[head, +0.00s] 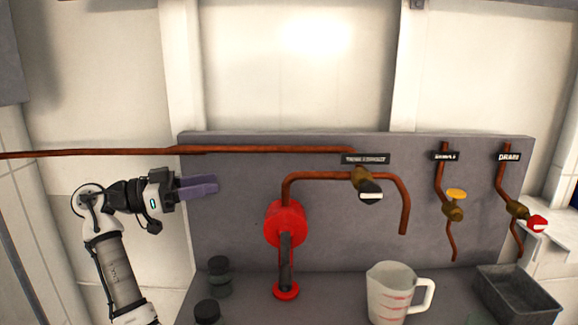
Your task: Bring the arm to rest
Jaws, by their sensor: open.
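My gripper (212,187) is at the left in the head view, at the end of my raised arm. Its purple-grey fingers point right, in front of the grey panel's left part. It is open and nothing shows between the fingers. It is apart from the red round fitting (284,224), which lies to its right and lower. My arm's lower link comes up from the bottom left.
A clear measuring jug (390,295) stands on the grey bench, with a dark tray (515,297) to its right. Two dark jars (218,272) (207,312) stand at the left. Copper pipes with a black-handled valve (368,188), a yellow-handled valve (455,196) and a red-handled valve (535,223) run on the panel (330,245).

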